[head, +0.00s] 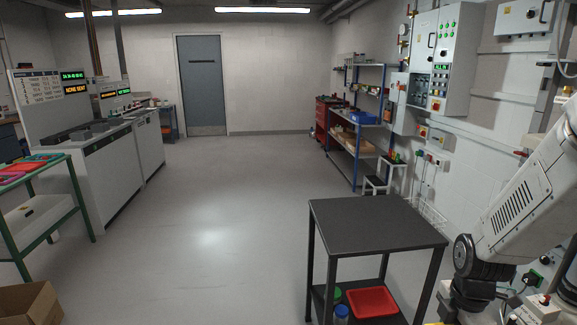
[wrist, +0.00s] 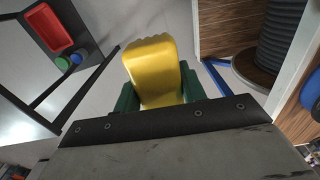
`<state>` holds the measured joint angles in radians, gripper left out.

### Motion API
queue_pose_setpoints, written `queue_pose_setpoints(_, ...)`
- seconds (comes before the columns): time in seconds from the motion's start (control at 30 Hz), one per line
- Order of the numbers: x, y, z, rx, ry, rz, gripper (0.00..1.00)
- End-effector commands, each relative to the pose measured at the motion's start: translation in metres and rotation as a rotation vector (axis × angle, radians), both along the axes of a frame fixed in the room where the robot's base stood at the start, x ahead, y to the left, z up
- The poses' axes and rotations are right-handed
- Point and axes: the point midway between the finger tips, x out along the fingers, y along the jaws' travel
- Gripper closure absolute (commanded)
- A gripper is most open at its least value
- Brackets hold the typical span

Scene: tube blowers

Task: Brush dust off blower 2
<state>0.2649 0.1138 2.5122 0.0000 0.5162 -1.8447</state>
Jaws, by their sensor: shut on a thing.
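In the wrist view my gripper (wrist: 160,90) has a green finger on each side of a yellow block-like thing (wrist: 152,62) and is shut on it. The yellow thing has a ridged end; I see no bristles, so I cannot tell if it is a brush. Two white cabinet machines, a nearer one (head: 108,185) and a farther one (head: 150,140), stand along the left side in the head view, with lit displays above them. They may be the blowers; I cannot read which is number 2. No dust can be made out at this distance.
A dark table (head: 375,222) stands close in front, with a red tray (head: 372,302) on its lower shelf. A green-framed rack (head: 45,215) and a cardboard box (head: 28,303) are at left. Blue-framed shelving (head: 355,145) lines the right wall. The middle floor is clear.

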Motion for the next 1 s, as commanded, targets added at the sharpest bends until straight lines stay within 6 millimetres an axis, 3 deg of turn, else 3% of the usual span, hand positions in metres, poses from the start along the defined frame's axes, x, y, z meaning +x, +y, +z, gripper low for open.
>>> queue_pose_setpoints(0.2,0.005,-0.002,0.002,0.0,-0.001,-0.161,0.78)
queue_pose_setpoints(0.47,0.027,-0.007,0.008,-0.001,-0.001,-0.464,0.78)
queue_pose_setpoints(0.77,0.088,-0.001,0.0,-0.001,0.001,-1.044,0.78)
queue_pose_setpoints(1.0,0.149,0.026,-0.027,-0.004,0.002,-1.491,0.78)
